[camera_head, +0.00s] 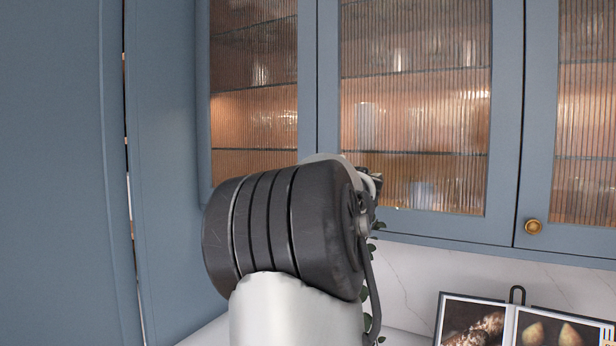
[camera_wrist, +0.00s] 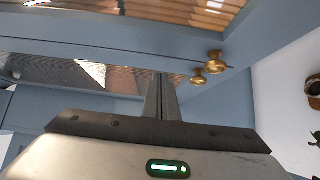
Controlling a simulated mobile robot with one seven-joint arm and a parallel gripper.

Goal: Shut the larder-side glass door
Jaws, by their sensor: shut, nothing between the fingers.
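The larder-side glass door (camera_head: 254,80) shows at the left of the blue wall cabinet in the head view, next to the tall blue larder panel (camera_head: 160,150). It has ribbed glass in a blue frame. My wrist covers its lower right part, and I cannot tell how far it stands ajar. My gripper (camera_wrist: 161,78) is shut and empty in the wrist view, its fingers pointing up at blue door frames and ribbed glass. Two brass knobs (camera_wrist: 206,68) sit just right of the fingertips, apart from them. In the head view my arm hides the fingers.
A middle glass door (camera_head: 415,100) and a right glass door (camera_head: 588,120) with a brass knob (camera_head: 533,226) continue the cabinet. An open picture book (camera_head: 525,325) stands below, by a marble wall. Some green leaves show behind my wrist.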

